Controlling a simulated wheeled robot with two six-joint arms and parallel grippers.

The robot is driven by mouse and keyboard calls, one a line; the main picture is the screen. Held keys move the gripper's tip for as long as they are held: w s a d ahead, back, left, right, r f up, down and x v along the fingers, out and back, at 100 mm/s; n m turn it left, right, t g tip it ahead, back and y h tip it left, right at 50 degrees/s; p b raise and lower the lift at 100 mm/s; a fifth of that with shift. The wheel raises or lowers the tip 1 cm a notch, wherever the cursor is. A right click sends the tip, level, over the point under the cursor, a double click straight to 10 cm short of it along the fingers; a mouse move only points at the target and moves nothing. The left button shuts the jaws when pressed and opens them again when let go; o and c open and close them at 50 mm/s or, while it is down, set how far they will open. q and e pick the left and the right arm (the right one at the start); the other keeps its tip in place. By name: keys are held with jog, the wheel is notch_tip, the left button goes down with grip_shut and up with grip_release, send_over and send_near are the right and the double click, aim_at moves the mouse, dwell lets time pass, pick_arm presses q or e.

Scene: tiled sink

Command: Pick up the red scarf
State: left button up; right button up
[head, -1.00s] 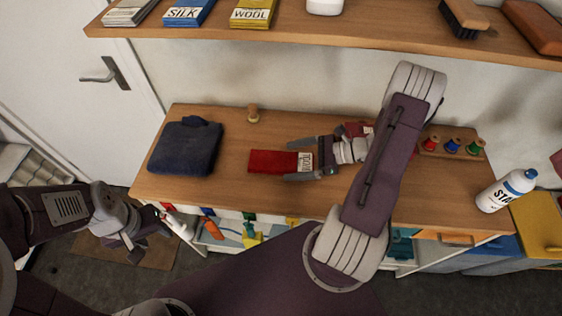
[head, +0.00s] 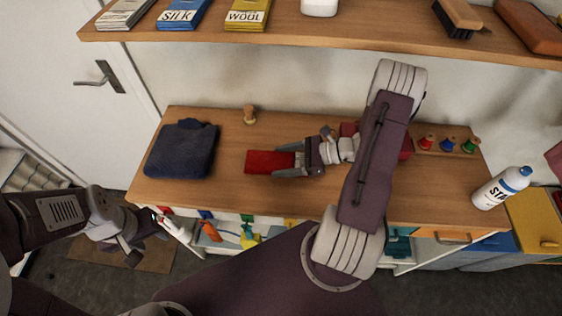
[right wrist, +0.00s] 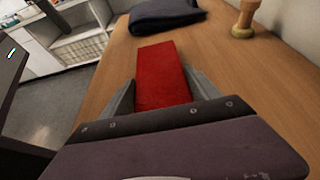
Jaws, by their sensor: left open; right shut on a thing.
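The red scarf (head: 262,162) lies folded flat on the wooden worktop, right of the dark folded garment. My right gripper (head: 288,160) is shut on its right end, one finger along each side. In the right wrist view the scarf (right wrist: 160,76) runs out from between the two fingers (right wrist: 163,90). The scarf's label end is hidden by the gripper. I cannot tell whether the scarf is clear of the worktop. My left gripper (head: 138,240) is open and empty, low at the left in front of the worktop.
The dark folded garment (head: 182,149) lies left of the scarf on the worktop (head: 225,195). A small wooden peg (head: 249,114) stands behind. Thread spools (head: 447,144) and a white bottle (head: 502,187) are at the right. A shelf (head: 290,36) runs above. Spray bottles (head: 248,236) sit below.

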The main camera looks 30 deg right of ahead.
aim_at(285, 162)
jog(key=r, duration=0.4)
jog(key=shift+s+d+r, duration=0.1)
jog(key=shift+s+d, duration=0.2)
jog(key=shift+s, duration=0.05)
jog(key=s+d+r, duration=0.5)
jog(key=s+r, duration=0.1)
jog(key=s, duration=0.3)
jog(key=shift+s+d+r+p, duration=0.15)
jog(key=shift+s+d+p, duration=0.05)
jog(key=shift+p, duration=0.15)
